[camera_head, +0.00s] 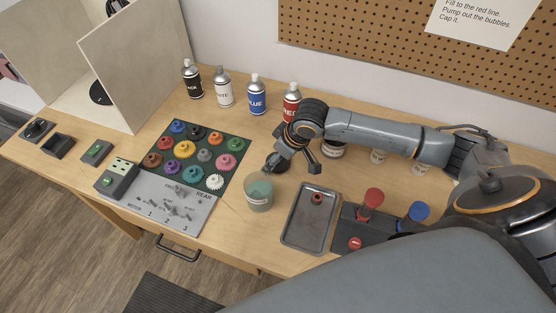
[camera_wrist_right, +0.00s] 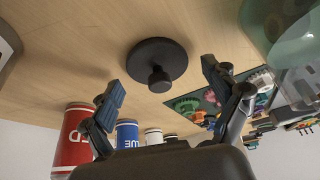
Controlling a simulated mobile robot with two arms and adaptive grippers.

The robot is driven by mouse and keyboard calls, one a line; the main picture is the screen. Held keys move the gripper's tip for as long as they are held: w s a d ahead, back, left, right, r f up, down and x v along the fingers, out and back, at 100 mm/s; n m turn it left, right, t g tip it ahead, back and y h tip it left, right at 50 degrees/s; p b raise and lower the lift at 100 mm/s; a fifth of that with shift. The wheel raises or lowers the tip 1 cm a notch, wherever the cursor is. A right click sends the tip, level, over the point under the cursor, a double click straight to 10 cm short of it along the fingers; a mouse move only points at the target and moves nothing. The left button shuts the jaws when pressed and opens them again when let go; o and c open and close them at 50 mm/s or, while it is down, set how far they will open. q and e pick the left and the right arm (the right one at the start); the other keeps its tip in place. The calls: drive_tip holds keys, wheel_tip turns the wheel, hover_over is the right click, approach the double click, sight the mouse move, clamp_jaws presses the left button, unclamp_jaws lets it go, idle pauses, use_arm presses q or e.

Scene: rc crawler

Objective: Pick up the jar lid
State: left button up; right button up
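The jar lid, a black disc with a raised round knob (camera_wrist_right: 157,64), lies flat on the wooden table in the right wrist view. My right gripper (camera_wrist_right: 162,82) is open, with its two fingers spread to either side of the knob's line and apart from it. In the head view my right gripper (camera_head: 292,161) reaches down behind the jar. The lid is largely hidden there by the gripper. The greenish glass jar (camera_head: 258,194) stands open in front of the gripper. It also shows in the wrist view (camera_wrist_right: 288,40). My left gripper is not in view.
Spray cans, including a red can (camera_head: 291,101) and a blue can (camera_head: 256,95), stand along the back. A green mat (camera_head: 171,175) with colored gears lies left. A grey metal tray (camera_head: 309,232) and a dark box with a red lever (camera_head: 371,202) sit right.

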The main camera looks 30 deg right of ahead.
drive_tip(key=c, duration=0.7)
